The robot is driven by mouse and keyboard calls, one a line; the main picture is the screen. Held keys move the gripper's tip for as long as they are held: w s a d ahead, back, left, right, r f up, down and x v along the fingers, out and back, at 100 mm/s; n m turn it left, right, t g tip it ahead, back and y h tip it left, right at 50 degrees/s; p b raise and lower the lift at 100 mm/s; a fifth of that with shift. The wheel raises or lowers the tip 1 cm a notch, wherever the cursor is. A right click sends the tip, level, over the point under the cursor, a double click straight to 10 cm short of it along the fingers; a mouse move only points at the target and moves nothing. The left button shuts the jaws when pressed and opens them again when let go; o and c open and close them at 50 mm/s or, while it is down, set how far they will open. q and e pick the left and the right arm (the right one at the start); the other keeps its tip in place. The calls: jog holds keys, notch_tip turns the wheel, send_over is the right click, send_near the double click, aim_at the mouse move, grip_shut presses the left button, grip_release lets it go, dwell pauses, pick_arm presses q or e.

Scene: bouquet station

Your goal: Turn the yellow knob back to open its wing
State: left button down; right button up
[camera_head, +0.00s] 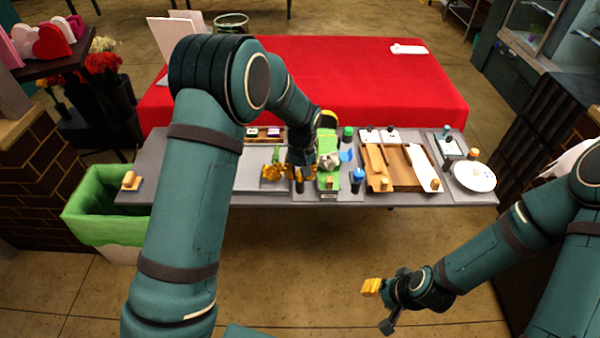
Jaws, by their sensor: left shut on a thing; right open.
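My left gripper (301,165) is over the left side of the green fixture (328,182) in the middle of the grey station. It is shut at the front-left corner post, on what appears to be the yellow knob; its orange fingertips hide most of that spot. A blue knob (357,174) stands on the right front corner and a green knob (347,133) at the right rear. The wing by the yellow knob is too covered to tell its angle. My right gripper (378,303) is open and empty, low in front of the station at the right.
Right of the fixture lies a wooden tray (400,168) with blocks, then a white plate (475,177) and an orange-topped knob (474,153). A green-lined bin (100,207) stands at the left. A red-covered table (370,85) is behind. Floor in front is clear.

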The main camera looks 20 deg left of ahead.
pick_arm(q)
jog(key=shift+s+f+n, duration=0.1)
jog(key=shift+n, duration=1)
jog(key=c, duration=0.6)
grip_release()
jog(key=r, duration=1.2)
jog(key=shift+w+d, duration=0.2)
jog(key=shift+d, duration=0.05)
